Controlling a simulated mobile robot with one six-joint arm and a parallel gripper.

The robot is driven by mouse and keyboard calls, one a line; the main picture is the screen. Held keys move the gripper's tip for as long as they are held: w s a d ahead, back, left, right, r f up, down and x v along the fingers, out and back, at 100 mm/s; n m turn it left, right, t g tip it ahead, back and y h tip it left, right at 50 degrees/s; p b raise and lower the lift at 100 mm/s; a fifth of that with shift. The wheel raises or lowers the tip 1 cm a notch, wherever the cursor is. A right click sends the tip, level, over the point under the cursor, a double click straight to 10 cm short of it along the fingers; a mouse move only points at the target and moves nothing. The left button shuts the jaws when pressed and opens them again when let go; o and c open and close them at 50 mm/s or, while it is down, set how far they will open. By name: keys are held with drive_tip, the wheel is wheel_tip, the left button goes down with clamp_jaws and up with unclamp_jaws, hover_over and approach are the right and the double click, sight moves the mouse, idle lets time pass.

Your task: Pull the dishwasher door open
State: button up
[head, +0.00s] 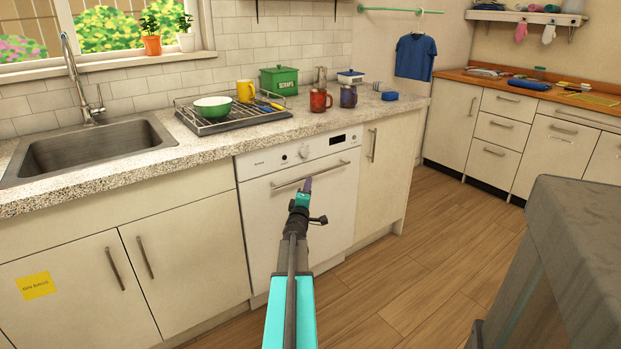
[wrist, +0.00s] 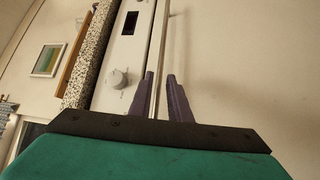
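The dishwasher is the white built-in front under the counter; its door (head: 262,228) is shut and upright. A long metal bar handle (head: 333,168) runs across the top of the door, below the control panel (head: 300,153). My gripper (head: 308,184) is at the middle of this handle, its purple fingers pointing at the door. In the wrist view the handle (wrist: 161,45) runs upright between the two fingers of my gripper (wrist: 160,80). The fingers stand apart on either side of the bar, with a small gap visible. The arm hides part of the door.
A dish rack (head: 222,120) with a green bowl stands on the speckled counter above. Cabinets with bar handles flank the dishwasher on both sides. A grey block-like surface (head: 580,240) stands at the right front. Wooden floor (head: 400,270) is clear before the door.

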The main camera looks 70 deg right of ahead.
sight(311, 175)
drive_tip(key=shift+b+x, duration=0.6)
drive_tip(key=shift+x, duration=3.05)
clamp_jaws()
